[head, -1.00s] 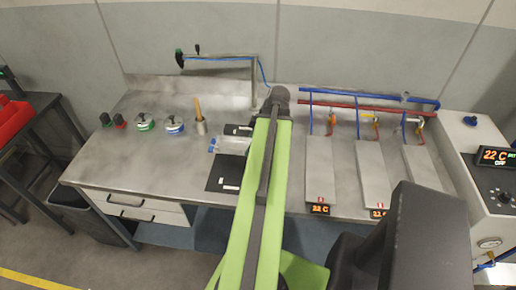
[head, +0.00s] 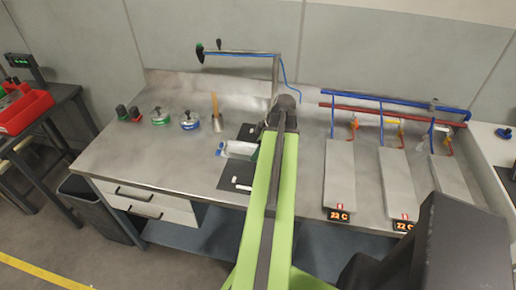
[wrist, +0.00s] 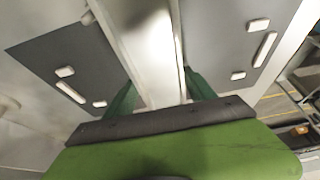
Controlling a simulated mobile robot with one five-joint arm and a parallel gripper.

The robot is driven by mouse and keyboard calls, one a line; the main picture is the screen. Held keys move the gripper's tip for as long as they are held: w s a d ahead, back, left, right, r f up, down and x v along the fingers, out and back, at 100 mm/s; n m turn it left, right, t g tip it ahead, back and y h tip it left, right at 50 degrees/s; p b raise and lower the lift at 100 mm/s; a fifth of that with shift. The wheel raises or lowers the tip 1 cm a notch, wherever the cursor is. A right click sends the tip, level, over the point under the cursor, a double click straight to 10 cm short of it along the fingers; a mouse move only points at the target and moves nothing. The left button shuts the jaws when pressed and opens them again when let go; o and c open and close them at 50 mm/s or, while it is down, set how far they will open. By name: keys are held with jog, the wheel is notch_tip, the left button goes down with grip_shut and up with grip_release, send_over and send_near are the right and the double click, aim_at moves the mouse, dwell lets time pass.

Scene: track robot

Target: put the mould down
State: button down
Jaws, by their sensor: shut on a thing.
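The mould (wrist: 145,45) is a long, pale silvery metal piece. In the wrist view it runs from the top edge down between my gripper's green fingers (wrist: 160,92), which are shut on it. In the head view the mould (head: 238,149) shows left of my green arm, over a dark mat (head: 232,173) on the bench. The mat shows on both sides of the mould in the wrist view (wrist: 85,55), with several small white blocks on it. I cannot tell whether the mould touches the mat.
A metal post with a horizontal arm (head: 240,54) rises behind. Grey plates (head: 339,178) with pipes lie right. The bench's front left is clear.

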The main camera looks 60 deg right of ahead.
jog(key=c, duration=0.8)
grip_release()
jog(key=shift+f, duration=0.1)
jog(key=o, duration=0.5)
jog(key=shift+r, duration=0.2)
jog(key=p+v, duration=1.1)
jog(key=v, duration=0.1)
jog(key=shift+r, duration=0.1)
jog(key=shift+w, duration=0.1)
